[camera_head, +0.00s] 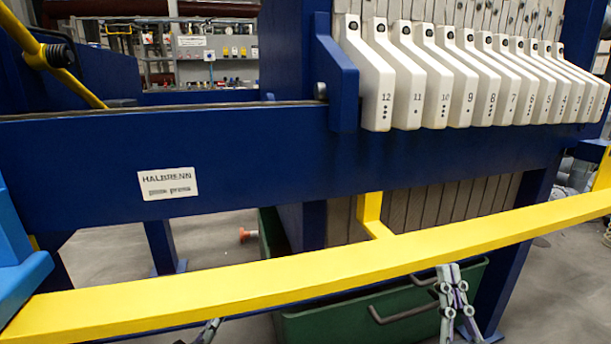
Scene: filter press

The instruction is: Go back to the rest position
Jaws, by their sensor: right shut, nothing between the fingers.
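A small part of my left gripper (209,330) shows at the bottom edge, just below the yellow rail. Most of it is cut off by the frame, so I cannot tell whether it is open. The blue filter press beam (260,150) with a white label (168,183) stands behind the rail.
White numbered plate handles (408,75) hang in a row at the upper right. A green container (360,325) with a grey handle (402,313) stands under the press. A control panel (215,50) is at the back. Grey floor (110,265) shows at left.

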